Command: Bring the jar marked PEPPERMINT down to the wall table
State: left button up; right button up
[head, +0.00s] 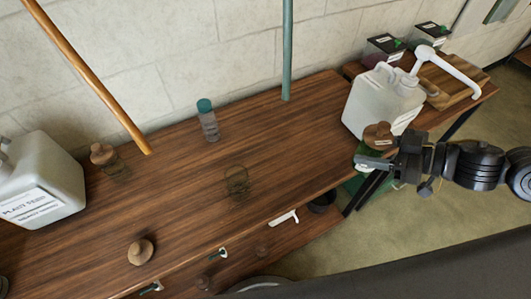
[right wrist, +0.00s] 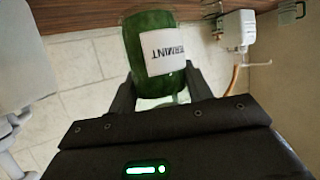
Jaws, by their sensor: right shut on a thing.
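My right gripper (head: 374,163) is shut on a green glass jar (head: 368,154) with a brown lid, at the right end of the long wooden table (head: 290,150) against the wall. In the right wrist view the same jar (right wrist: 150,85) sits between the fingers of the gripper (right wrist: 160,92). I cannot tell whether the jar touches the table. My left gripper is not in view.
A white pump jug (head: 383,105) stands just behind the jar. A clear bottle with a teal cap (head: 207,122), stoppered glass jars (head: 103,155) and a large white jug (head: 40,185) stand on the table. A second table (head: 470,92) is at the right. The table's middle is mostly clear.

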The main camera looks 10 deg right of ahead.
jog(key=w+a+f+p, duration=0.1)
jog(key=w+f, duration=0.3)
jog(key=w+a+f+p, duration=0.1)
jog(key=w+a+f, duration=0.1)
jog(key=w+f, duration=0.2)
jog(key=w+a+f+p, duration=0.1)
jog(key=w+f, duration=0.3)
jog(key=w, duration=0.1)
jog(key=shift+w+a+f, duration=0.2)
jog(key=shift+a+f, duration=0.05)
jog(key=shift+f, duration=0.2)
jog(key=shift+f, duration=0.15)
jog(key=o, duration=1.2)
